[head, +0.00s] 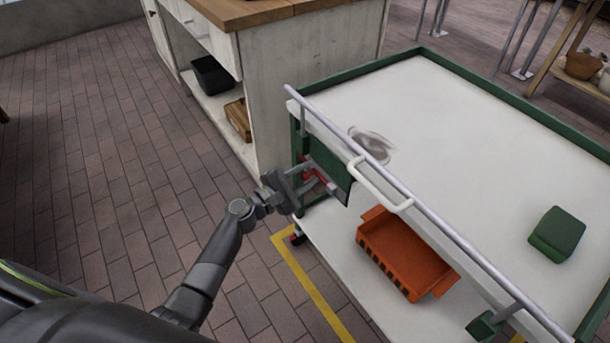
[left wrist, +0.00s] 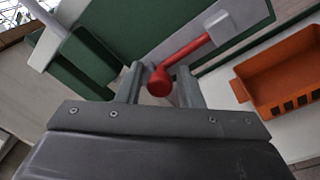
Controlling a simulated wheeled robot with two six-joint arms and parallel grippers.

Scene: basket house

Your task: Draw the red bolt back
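The red bolt (left wrist: 188,52) is a red rod with a round knob end. It lies across a dark green panel (left wrist: 165,25) on the cart's side, its far end at a light grey block (left wrist: 221,27). My left gripper (left wrist: 161,84) is open, with its two grey fingers on either side of the bolt's knob; slight gaps show beside the knob. In the head view my left gripper (head: 322,188) is at the green panel (head: 333,170) under the cart's rail and partly hides the red bolt. My right gripper is not in view.
The white-topped cart (head: 450,120) has a metal rail and a white handle (head: 381,186) just above my gripper. An orange bin (head: 404,252) sits on its lower shelf. A green box (head: 557,234) stands on top. A wooden-topped cabinet (head: 300,95) stands behind; floor at left is clear.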

